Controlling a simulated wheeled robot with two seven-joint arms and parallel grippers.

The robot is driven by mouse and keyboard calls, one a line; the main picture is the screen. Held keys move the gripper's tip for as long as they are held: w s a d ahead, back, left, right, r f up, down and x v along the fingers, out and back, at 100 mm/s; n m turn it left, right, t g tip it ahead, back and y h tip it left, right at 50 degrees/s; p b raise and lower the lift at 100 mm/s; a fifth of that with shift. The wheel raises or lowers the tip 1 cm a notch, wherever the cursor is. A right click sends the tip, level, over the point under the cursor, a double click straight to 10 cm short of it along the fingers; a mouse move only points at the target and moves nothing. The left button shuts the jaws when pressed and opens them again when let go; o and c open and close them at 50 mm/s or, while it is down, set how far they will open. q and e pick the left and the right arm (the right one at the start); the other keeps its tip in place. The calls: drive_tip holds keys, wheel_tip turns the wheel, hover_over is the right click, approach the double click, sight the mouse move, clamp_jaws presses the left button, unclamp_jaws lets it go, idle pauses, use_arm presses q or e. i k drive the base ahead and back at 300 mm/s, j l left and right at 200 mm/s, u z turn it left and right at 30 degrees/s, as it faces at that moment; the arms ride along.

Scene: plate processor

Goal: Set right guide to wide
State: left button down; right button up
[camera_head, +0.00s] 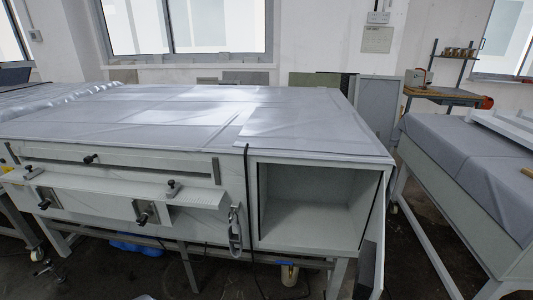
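The plate processor (300,135) is a pale grey bench-like machine with a flat top. Its front left has a long slot with a black knob (90,159) above a ledge (110,190). A right guide, a small clamp-like piece with a dark knob (174,187), sits near the right part of the ledge. A similar left guide piece (29,172) sits near the left end. Below the ledge are a right bracket with a black knob (145,213) and a left bracket (43,202). The width setting cannot be read. Neither gripper is in view.
An open, empty compartment (312,207) is at the machine's right front, with a panel (372,255) hanging open beside it. A metal loop handle (235,232) and dark cable hang left of it. Another covered table (470,165) stands right, across a narrow floor gap.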

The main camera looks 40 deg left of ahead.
sight(175, 185)
drive_tip(key=u, duration=2.2)
